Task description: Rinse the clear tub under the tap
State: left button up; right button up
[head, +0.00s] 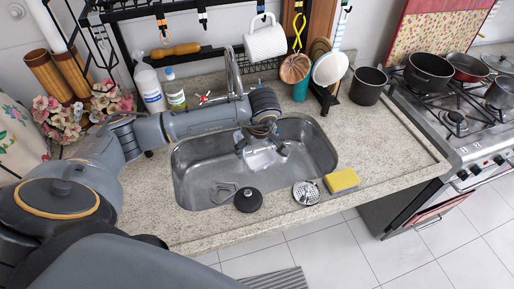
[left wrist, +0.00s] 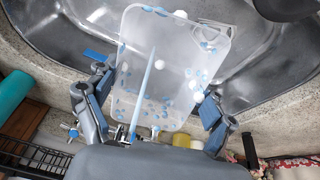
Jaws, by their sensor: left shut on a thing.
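The clear tub (head: 257,159) is inside the steel sink (head: 205,158), low in the basin. My left gripper (head: 262,143) is shut on it from above. In the left wrist view the tub (left wrist: 178,55) lies between the gripper's two blue-padded fingers (left wrist: 152,92). Blue spots dot its surface, and a thin pale-blue streak runs along it; I cannot tell whether that is water. The tap (head: 233,75) stands at the sink's back edge, behind my left arm; its outlet is hidden. My right gripper is not in view.
A black round stopper (head: 248,200), a metal strainer (head: 306,193) and a yellow sponge (head: 342,180) sit along the sink's front edge. Bottles (head: 150,90) stand behind on the left. A black pot (head: 368,85) and the stove (head: 455,120) are right.

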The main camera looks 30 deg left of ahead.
aim_at(255, 154)
pick_arm(q)
jog(key=b+x, duration=0.1)
jog(key=x, duration=0.1)
jog(key=b+x, duration=0.2)
jog(key=x, duration=0.1)
jog(key=shift+s+d+f, duration=0.15)
jog(key=shift+d+f, duration=0.05)
jog(key=shift+f, duration=0.2)
jog(key=w+a+b, duration=0.3)
jog(key=w+a, duration=0.1)
jog(key=shift+a+r, duration=0.25)
jog(key=shift+r, duration=0.05)
jog(key=shift+w+d+b, duration=0.25)
jog(key=shift+w+b, duration=0.05)
jog(key=shift+s+a, duration=0.3)
jog(key=shift+s, duration=0.05)
dwell(0.4)
jog(key=shift+w+d+b, duration=0.3)
jog(key=shift+w, duration=0.05)
jog(key=shift+s+a, duration=0.25)
jog(key=shift+s, duration=0.1)
dwell(0.6)
jog(key=shift+w+d, duration=0.25)
jog(key=shift+w, duration=0.1)
